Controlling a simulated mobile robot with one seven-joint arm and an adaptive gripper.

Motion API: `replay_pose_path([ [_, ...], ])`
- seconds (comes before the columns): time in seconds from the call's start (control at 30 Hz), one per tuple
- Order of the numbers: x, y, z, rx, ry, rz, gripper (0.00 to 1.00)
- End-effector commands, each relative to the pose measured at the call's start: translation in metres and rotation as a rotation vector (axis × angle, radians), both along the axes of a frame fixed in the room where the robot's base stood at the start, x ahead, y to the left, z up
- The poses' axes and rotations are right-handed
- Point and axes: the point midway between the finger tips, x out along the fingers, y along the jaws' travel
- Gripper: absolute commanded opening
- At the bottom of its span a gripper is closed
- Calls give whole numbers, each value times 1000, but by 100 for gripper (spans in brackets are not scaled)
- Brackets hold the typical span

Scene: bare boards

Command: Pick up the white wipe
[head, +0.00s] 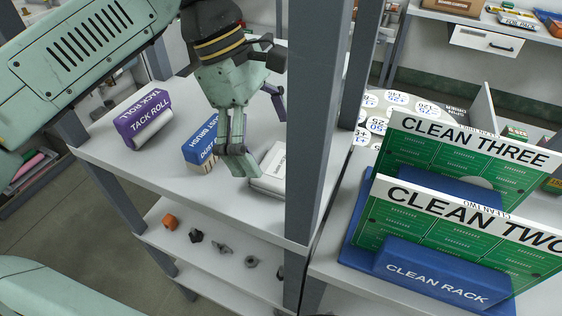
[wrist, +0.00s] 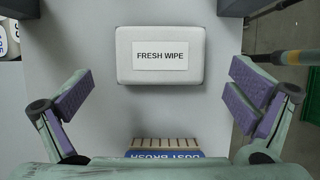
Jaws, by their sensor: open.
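The white wipe (wrist: 160,83), a rounded white block labelled "FRESH WIPE", lies flat on the grey shelf top. In the head view the wipe (head: 268,182) is partly hidden behind a grey post and beside my gripper. My gripper (head: 258,135) is over the shelf by the wipe, pointing down. In the wrist view my gripper (wrist: 160,100) has its purple-padded fingers wide apart, one to each side of the wipe's near end, with nothing between the pads. I cannot tell the exact height of the fingertips above the shelf.
A blue dust brush (head: 201,143) lies just left of my gripper. A purple tack roll (head: 145,119) is further left. The grey post (head: 313,130) stands close on the right. Beyond it are a blue clean rack (head: 440,282) and green boards (head: 455,150). Small parts lie on the lower shelf.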

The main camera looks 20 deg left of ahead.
Motion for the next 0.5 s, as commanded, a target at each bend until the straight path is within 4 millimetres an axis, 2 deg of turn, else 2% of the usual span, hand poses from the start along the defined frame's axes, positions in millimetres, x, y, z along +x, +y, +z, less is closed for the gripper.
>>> replay_pose_path([
  [0.03, -1, -9, 2, 3, 3, 0, 100],
  [0.27, -1, -17, -25, 0, 2, 2, 100],
  [0.5, -1, -18, -28, 0, -1, 1, 100],
])
